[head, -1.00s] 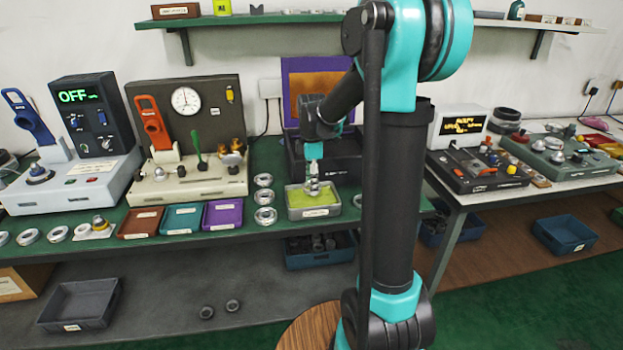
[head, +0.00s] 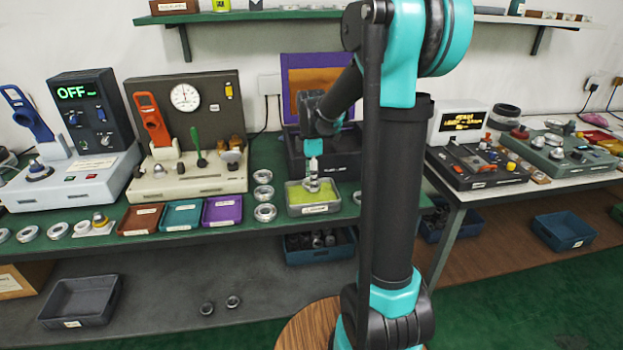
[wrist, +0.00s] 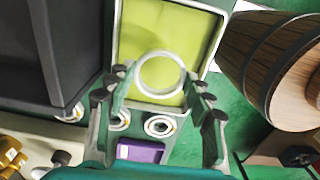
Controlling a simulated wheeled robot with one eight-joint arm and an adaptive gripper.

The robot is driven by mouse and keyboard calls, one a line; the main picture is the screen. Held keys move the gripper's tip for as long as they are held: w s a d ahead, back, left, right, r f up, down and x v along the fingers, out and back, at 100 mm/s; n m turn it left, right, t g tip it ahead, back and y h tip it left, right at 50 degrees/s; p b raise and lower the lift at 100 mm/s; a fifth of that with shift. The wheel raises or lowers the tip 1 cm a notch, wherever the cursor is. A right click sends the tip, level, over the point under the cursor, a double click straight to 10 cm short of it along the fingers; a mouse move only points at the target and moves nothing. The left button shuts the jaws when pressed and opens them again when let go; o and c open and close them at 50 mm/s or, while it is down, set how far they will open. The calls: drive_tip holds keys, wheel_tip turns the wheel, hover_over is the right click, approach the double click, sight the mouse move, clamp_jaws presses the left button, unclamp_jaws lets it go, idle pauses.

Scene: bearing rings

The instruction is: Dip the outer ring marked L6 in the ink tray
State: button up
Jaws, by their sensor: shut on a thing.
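My gripper (head: 312,182) is low over the ink tray (head: 314,210), a grey tray with a yellow-green pad, on the green bench. In the wrist view my gripper (wrist: 162,84) is shut on a pale metal ring (wrist: 160,94), held between the fingertips over the yellow-green surface of the ink tray (wrist: 172,22). The ring looks level, close to or on the pad; contact cannot be told. Its marking is not readable, so I cannot confirm L6. In the head view the ring is mostly hidden by the fingers.
Several loose rings stand left of the tray, the nearest ring (head: 265,212) close beside it. Brown (head: 141,219), teal (head: 181,217) and purple (head: 222,210) trays lie further left. A black box (head: 340,165) stands close behind the ink tray. Part of the bench is hidden behind my arm.

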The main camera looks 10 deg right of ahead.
sight(311, 201)
drive_tip(key=shift+f, duration=2.9)
drive_tip(key=shift+r, duration=0.1)
idle(1.4)
drive_tip(key=shift+r, duration=4.15)
